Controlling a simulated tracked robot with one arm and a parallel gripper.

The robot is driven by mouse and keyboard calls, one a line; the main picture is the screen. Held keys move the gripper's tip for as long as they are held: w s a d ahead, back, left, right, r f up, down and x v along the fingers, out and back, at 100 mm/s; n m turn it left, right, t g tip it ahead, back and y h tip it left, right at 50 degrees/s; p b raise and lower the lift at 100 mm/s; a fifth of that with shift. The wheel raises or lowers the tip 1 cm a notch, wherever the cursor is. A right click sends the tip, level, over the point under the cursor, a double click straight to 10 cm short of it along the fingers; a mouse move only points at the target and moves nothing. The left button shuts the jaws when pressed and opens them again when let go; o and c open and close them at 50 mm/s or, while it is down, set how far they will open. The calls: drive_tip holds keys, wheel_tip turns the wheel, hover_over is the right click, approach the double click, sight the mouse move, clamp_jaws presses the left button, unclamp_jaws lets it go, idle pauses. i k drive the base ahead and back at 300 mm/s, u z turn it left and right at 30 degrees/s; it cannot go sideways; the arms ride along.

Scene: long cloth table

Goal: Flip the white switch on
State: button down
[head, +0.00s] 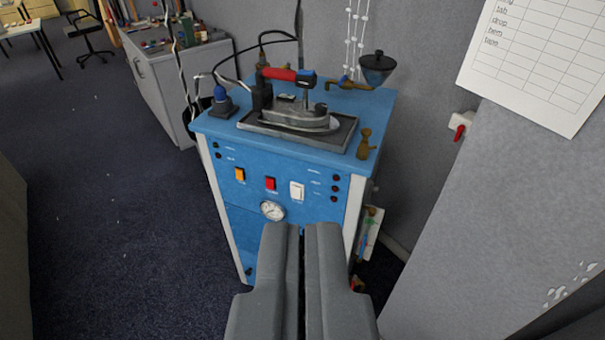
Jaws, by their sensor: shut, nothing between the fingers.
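The white switch (297,191) is on the front panel of a blue ironing station (230,205), to the right of a red switch (271,184) and an orange switch (240,174). I cannot tell which way the white switch is tipped. My gripper (302,228) is shut and empty, with its fingertips just below the white switch in the picture. It appears apart from the panel, though the exact gap is hard to judge.
A round gauge (272,211) sits below the switches. An iron (295,112) rests on a tray on top of the station. A grey wall (500,200) stands close on the right. Open dark carpet (110,230) lies to the left.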

sight(296, 190)
drive_tip(key=u, duration=0.05)
drive_tip(key=i, duration=0.9)
